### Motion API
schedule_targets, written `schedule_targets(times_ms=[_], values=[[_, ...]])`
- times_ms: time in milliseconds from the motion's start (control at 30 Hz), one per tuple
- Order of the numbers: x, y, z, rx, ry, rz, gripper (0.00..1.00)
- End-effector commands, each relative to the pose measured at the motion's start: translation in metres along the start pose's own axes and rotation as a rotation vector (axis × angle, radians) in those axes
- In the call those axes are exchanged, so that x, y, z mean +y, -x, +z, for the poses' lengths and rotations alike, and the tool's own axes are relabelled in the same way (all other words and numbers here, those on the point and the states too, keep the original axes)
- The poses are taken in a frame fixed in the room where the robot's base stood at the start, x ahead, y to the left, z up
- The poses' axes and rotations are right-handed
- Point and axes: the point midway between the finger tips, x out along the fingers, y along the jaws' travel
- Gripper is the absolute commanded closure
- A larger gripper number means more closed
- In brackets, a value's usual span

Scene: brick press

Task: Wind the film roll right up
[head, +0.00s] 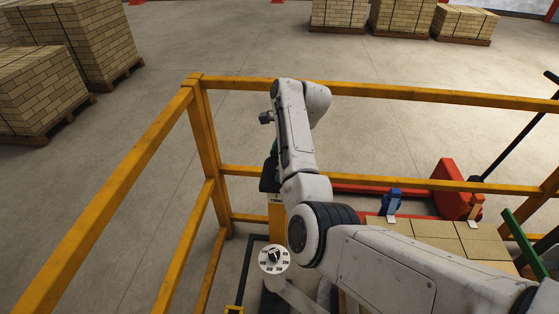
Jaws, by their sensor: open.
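I cannot make out a film roll in the head view. My gripper (266,118) shows only as a small dark piece poking out left of my wrist; most of it is hidden behind my forearm. It is open, and I see nothing held. Below it, a dark green mechanism (269,175) stands on a yellow post (276,222) with a small label, partly hidden by my arm. I cannot tell whether my gripper touches it.
Yellow guard rails (409,90) surround the work area. A round dial (273,259) sits below the post. Tan blocks (436,228) lie at the right, by blue (391,200) and orange (475,206) parts and a red machine (455,180). Brick pallets (85,38) stand outside on open floor.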

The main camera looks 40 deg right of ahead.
Motion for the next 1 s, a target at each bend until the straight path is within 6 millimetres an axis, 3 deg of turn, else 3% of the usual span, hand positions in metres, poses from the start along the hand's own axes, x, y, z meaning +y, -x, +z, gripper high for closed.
schedule_targets(times_ms=[233,500,1000], values=[[-0.001,0.01,0.0,0.0,0.0,-0.003,0.0],[-0.002,0.061,0.002,-0.004,0.0,-0.004,0.0],[-0.001,0.101,0.001,-0.002,0.0,-0.003,0.0]])
